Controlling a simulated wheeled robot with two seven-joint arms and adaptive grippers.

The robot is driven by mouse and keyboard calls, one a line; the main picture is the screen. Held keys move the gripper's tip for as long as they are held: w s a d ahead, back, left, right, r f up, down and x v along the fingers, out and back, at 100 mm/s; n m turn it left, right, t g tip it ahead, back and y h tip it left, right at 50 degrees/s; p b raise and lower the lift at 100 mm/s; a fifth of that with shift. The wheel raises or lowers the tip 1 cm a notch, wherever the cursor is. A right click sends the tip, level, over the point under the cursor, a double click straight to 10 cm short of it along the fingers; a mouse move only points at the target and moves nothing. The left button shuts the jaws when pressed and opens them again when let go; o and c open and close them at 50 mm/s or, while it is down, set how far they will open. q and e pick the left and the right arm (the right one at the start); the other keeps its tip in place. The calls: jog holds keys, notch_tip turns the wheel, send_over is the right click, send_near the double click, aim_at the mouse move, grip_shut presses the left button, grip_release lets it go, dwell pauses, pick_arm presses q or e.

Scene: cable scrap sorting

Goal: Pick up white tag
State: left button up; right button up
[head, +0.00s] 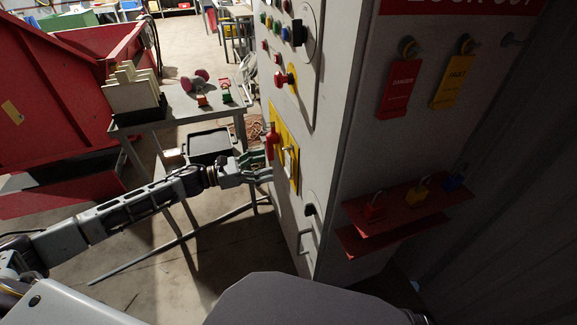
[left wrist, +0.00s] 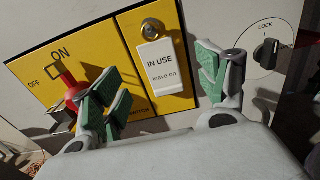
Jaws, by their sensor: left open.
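The white tag (left wrist: 160,66), printed "IN USE leave on", hangs from a round metal peg (left wrist: 151,29) on a yellow switch plate (left wrist: 128,46) on the cabinet front. In the head view the tag (head: 290,160) is small and seen edge-on. My left gripper (head: 268,166) reaches from the left to just in front of the plate. Its green-padded fingers are spread wide and empty in the left wrist view (left wrist: 163,80). The tag lies between and beyond them in that picture; I see no contact. My right gripper is out of view.
A red lever (left wrist: 68,82) beside "ON/OFF" marks sits left of the tag, close behind the left finger. A black rotary knob (left wrist: 266,50) is to the right. Red (head: 399,88) and yellow (head: 454,78) tags hang on the cabinet side. A cluttered table (head: 180,113) stands left.

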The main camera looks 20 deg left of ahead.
aim_at(288, 158)
pick_arm(q)
jog(key=shift+x, duration=1.05)
jog(key=shift+b+x, duration=0.3)
jog(key=shift+x, duration=2.3)
jog(key=shift+w+a, duration=0.1)
jog(key=shift+w, duration=0.05)
jog(key=c, duration=0.9)
